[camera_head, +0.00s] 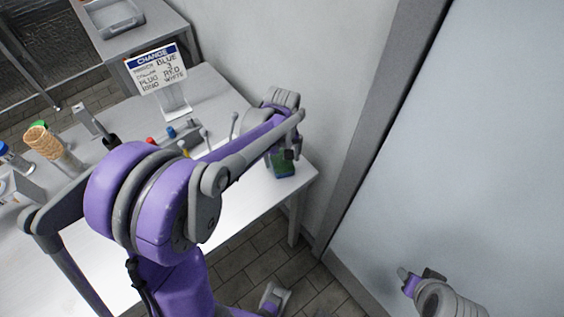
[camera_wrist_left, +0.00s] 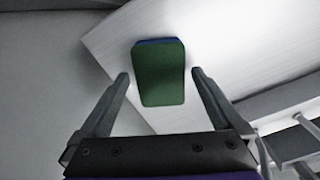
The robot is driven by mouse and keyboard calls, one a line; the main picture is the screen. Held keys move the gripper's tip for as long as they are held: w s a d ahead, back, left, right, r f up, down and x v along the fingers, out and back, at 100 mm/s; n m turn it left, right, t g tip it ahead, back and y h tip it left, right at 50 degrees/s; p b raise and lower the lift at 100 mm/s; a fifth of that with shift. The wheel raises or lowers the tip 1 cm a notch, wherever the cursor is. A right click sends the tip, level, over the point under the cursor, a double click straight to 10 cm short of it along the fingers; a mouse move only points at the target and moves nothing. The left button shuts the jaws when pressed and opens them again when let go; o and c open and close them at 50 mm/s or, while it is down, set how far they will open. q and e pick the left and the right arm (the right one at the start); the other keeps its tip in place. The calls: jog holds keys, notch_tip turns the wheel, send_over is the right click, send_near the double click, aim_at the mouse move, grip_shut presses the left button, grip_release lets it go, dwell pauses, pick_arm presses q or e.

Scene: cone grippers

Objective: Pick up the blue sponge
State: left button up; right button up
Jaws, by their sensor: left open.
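The sponge (camera_wrist_left: 160,78) has a green top face, with a blue layer (camera_wrist_left: 157,41) showing along its far edge. It lies flat near the table corner; in the head view it (camera_head: 284,167) is partly covered by my left gripper (camera_head: 287,152). In the left wrist view my left gripper (camera_wrist_left: 160,76) is open and empty. Its two fingers appear on either side of the sponge, with gaps on both sides. The height between fingertips and sponge is hard to tell. Part of my right arm shows at the lower right of the head view; its jaw state is unclear.
The white table (camera_head: 240,207) ends close to the sponge, beside the wall. A sign (camera_head: 157,70) on a stand is at the back. Cones (camera_head: 48,145) stand at the left. Small red and blue items and upright pegs (camera_head: 234,124) are mid-table. A grey door panel is at the right.

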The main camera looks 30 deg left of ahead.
aim_at(282, 160)
pick_arm(q)
jog(key=shift+f, duration=0.75)
jog(key=c, duration=1.4)
notch_tip(282, 160, up, 10)
jog(key=shift+r+p, duration=0.1)
jog(key=shift+p, duration=0.3)
